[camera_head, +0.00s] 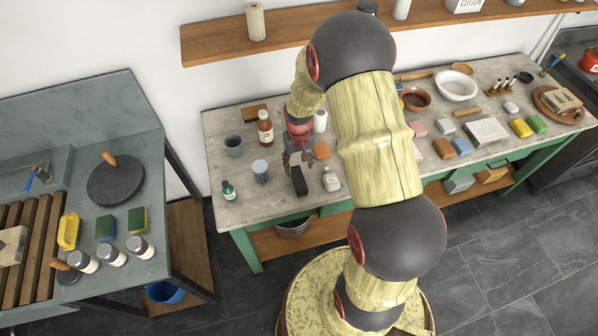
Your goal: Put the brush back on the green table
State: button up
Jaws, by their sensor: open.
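The green table (240,190) has a grey top and green legs and stands against the wall. My gripper (296,160) is over its left half, pointing down, with its fingers apart. A blue-handled tool, perhaps a brush, (31,178) lies in the trough of the left bench. Another thin tool, perhaps a brush, (552,65) is at the table's far right. My arm hides the middle of the table.
The left bench (100,95) holds a round slab (115,183) and several shakers. A wooden shelf (220,42) hangs above.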

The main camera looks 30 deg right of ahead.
jog(key=s+a+r+n+t, duration=0.15)
jog(key=a+r, duration=0.25)
jog(key=r, duration=0.8)
jog(key=s+a+r+t, duration=0.1)
jog(key=s+a+r, duration=0.25)
jog(key=r, duration=0.85)
jog(key=s+a+r+n+t, duration=0.1)
jog(key=s+a+r, duration=0.2)
jog(key=s+r, duration=0.3)
jog(key=s+a+r+t, duration=0.2)
jog(key=s+a+r, duration=0.1)
jog(key=s+r, duration=0.3)
jog(key=s, duration=0.2)
jog(key=shift+s+a+n, duration=0.35)
jog(key=shift+f, duration=0.15)
notch_tip(320, 180, down, 16)
jog(key=b, duration=1.5)
jog(key=shift+r+b, duration=0.25)
jog(key=shift+b, duration=0.15)
jog(key=shift+c, duration=0.4)
